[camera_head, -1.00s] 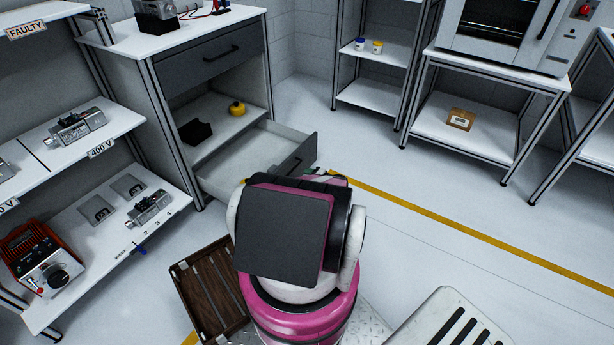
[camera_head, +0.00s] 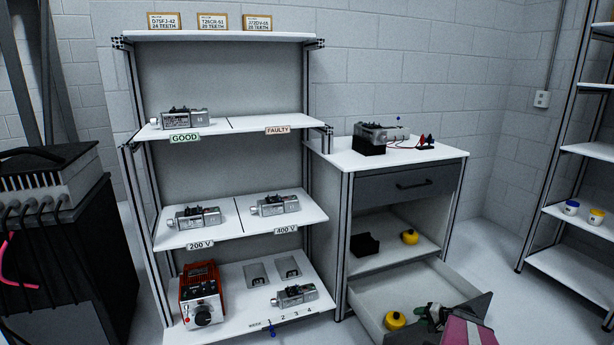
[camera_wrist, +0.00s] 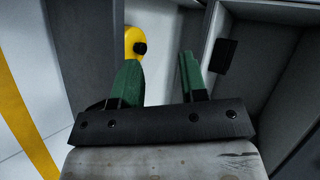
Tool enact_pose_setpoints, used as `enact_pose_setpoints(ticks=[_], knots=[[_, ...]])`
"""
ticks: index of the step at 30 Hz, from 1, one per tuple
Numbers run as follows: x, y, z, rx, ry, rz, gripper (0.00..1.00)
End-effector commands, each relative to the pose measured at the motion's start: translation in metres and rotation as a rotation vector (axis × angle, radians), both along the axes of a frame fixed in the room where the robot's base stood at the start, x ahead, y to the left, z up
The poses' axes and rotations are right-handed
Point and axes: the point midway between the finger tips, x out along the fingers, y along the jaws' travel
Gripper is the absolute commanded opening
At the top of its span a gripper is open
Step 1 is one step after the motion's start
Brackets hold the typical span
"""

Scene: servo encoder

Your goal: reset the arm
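My gripper (camera_head: 436,314) has green fingers and is at the open lower drawer (camera_head: 366,312) of the workbench, at the bottom of the head view. In the wrist view my gripper (camera_wrist: 160,82) has its two green fingers apart, with nothing between them. A yellow round piece (camera_head: 396,320) lies in the drawer, left of my gripper. A yellow piece with a black knob (camera_wrist: 134,40) shows just beyond the left fingertip in the wrist view. My pink and dark arm link (camera_head: 468,330) hides part of the drawer front.
A second yellow piece (camera_head: 410,237) and a black block (camera_head: 365,244) sit on the shelf above the drawer. A rack (camera_head: 220,36) at left holds several servo motors and a red device (camera_head: 201,295). A shelf unit (camera_head: 570,262) stands at right. The floor between is clear.

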Motion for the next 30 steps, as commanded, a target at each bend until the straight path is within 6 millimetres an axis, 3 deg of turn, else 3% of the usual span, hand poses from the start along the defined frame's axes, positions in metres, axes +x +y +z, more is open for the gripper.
enact_pose_setpoints(ticks=[1, 3, 15, 24, 30], knots=[[-0.003, 0.026, 0.016, -0.032, 0.025, 0.053, 0.39], [-0.005, 0.053, 0.029, -0.079, 0.065, 0.118, 0.39], [-0.04, 0.179, 0.104, -0.408, 0.25, 0.423, 0.39], [-0.079, 0.245, 0.162, -0.713, 0.323, 0.573, 0.39], [-0.1, 0.269, 0.193, -0.888, 0.335, 0.621, 0.39]])
